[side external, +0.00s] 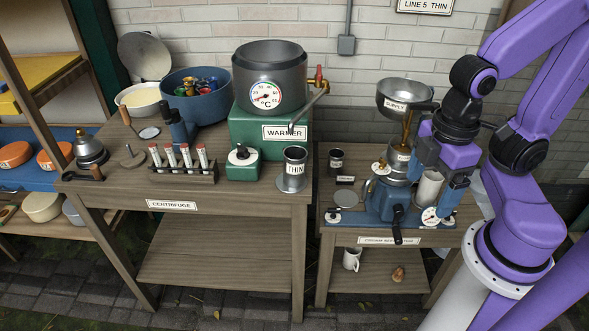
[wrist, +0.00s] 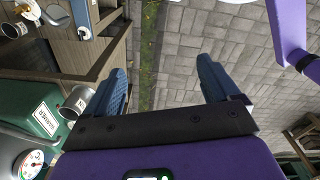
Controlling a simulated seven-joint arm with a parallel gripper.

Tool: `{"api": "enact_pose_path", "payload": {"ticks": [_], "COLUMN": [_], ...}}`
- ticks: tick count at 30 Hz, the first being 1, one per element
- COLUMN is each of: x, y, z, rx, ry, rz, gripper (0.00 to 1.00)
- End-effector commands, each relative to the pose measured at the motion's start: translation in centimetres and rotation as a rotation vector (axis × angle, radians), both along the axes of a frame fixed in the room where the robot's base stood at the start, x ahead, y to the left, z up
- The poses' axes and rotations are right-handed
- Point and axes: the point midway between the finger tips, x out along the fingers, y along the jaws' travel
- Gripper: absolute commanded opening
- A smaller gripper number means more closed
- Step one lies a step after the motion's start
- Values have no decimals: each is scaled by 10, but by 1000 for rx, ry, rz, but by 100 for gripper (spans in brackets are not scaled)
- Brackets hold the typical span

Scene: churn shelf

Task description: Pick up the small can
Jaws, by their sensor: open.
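Two metal cans could be the small can, and I cannot tell for sure which is meant. A small dark can (side external: 336,160) with a white label stands upright at the back left of the right-hand table. A larger silver can (side external: 294,167) marked THIN stands on a round plate at the right edge of the left table. A silver can also shows at the left of the wrist view (wrist: 78,101). My gripper (side external: 436,190) is open, with its blue fingers apart over the right table's right side. In the wrist view my gripper (wrist: 163,75) has nothing between its fingers.
The cream separator (side external: 399,165) with its SUPPLY bowl (side external: 404,96) stands left of my gripper, close by. A white cup (side external: 429,188) is beside the fingers. The green warmer (side external: 262,130) with a dark pot and a rack of tubes (side external: 183,170) occupy the left table. A gap separates the tables.

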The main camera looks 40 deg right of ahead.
Motion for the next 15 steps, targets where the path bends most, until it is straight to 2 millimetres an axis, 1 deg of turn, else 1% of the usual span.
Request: {"api": "enact_pose_path", "payload": {"ticks": [2, 5, 8, 15], "x": [5, 21, 48, 123], "y": [4, 14, 29, 65], "z": [2, 6, 12, 24], "rx": [-5, -21, -51, -134], "ry": [-1, -4, -8, -5], "rz": [3, 13, 31, 83], "gripper": [89, 89, 89, 89]}}
